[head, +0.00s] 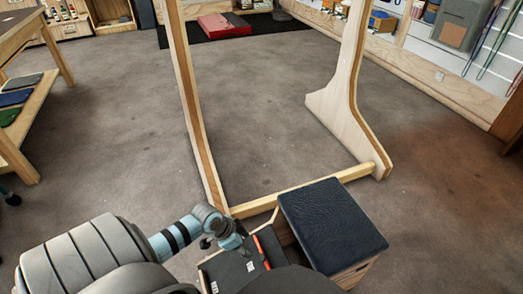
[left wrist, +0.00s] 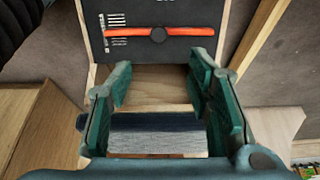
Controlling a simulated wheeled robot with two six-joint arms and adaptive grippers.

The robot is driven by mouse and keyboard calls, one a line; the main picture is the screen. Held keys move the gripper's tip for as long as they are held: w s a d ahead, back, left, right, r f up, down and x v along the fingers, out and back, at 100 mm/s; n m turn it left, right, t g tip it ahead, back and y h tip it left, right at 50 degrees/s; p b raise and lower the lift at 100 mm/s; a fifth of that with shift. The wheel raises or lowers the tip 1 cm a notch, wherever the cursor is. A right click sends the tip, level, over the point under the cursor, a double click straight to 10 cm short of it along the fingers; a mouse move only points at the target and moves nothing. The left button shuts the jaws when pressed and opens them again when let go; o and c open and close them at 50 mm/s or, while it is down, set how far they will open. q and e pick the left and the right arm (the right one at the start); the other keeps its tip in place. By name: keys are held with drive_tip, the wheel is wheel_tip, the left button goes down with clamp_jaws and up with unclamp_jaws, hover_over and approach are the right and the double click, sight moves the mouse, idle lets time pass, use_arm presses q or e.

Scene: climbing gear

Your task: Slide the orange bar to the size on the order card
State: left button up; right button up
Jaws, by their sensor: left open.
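White lines and small marks (left wrist: 116,19) stand near the bar's left end, too small to read. The head view also shows the orange bar (head: 259,245), partly hidden by my left gripper. My left gripper (left wrist: 162,75) is open and empty, its green fingers below the bar in the wrist view and apart from it. I cannot make out the order card for certain. My right gripper is not in view.
A dark padded block (head: 332,225) stands right of the panel. A wooden frame (head: 300,190) with two uprights rises behind. A wooden table (head: 45,110) is at the left, and a red mat (head: 224,25) lies far back. The floor between is clear.

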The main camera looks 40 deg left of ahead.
use_arm(q)
drive_tip(key=b, duration=0.4)
approach(261, 258)
drive_tip(key=f, duration=0.1)
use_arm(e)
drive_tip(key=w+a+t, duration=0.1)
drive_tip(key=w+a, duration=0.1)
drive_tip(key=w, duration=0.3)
use_arm(q)
drive_tip(key=b+x, duration=0.2)
drive_tip(key=x, duration=0.2)
drive_tip(key=shift+w, duration=0.2)
drive_tip(key=b+x, duration=0.2)
drive_tip(key=x, duration=0.1)
drive_tip(key=shift+f, duration=0.15)
drive_tip(key=shift+w+d, duration=0.1)
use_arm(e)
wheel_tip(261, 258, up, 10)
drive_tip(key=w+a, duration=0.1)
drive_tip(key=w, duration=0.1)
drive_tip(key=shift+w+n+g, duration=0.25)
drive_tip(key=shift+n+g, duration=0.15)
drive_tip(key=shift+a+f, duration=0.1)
use_arm(q)
clamp_jaws()
